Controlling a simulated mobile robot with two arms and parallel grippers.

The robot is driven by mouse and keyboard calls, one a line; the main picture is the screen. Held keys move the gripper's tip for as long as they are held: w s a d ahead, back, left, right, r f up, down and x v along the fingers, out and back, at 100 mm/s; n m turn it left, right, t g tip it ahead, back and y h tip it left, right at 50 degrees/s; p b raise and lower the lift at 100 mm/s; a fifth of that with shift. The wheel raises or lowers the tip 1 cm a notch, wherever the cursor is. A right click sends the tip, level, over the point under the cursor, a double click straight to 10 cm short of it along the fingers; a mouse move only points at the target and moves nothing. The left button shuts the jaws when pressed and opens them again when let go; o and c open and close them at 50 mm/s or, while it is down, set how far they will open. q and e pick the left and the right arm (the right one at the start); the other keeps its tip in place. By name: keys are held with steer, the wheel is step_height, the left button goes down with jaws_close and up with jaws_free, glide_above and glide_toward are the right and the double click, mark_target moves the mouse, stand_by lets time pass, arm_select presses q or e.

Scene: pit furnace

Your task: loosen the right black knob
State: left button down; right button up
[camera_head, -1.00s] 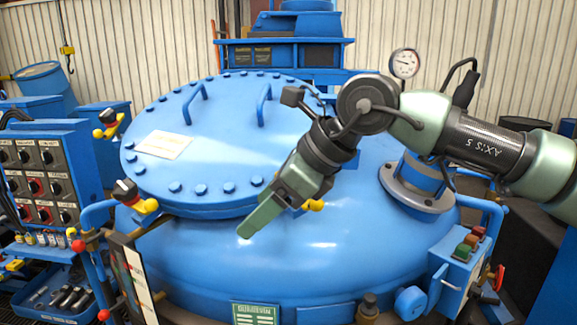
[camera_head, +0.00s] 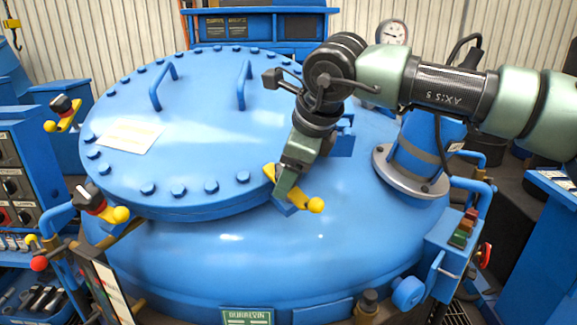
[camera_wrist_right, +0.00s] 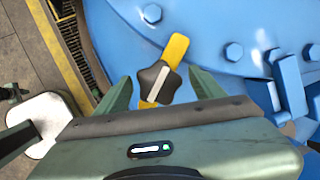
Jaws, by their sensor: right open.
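My right gripper (camera_head: 281,192) points down at the clamp on the front right rim of the round blue lid. In the right wrist view, the star-shaped black knob (camera_wrist_right: 158,84) sits between the two open fingers (camera_wrist_right: 158,76), with visible gaps on both sides. The knob is on a yellow clamp arm (camera_wrist_right: 175,50). My left gripper is not in view.
Two other clamps with black knobs stand at the lid's left, one in front (camera_head: 90,197) and one farther back (camera_head: 62,105). Lid handles (camera_head: 163,87), rim bolts and a blue hinge bracket (camera_head: 340,137) stand near the arm. A button box (camera_head: 455,250) is at right.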

steer(key=shift+s+d, duration=0.1)
steer(key=shift+s, duration=0.05)
steer(key=c, duration=1.4)
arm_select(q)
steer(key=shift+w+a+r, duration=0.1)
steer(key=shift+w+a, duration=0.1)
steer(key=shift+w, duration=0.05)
arm_select(e)
steer(key=shift+r, duration=0.1)
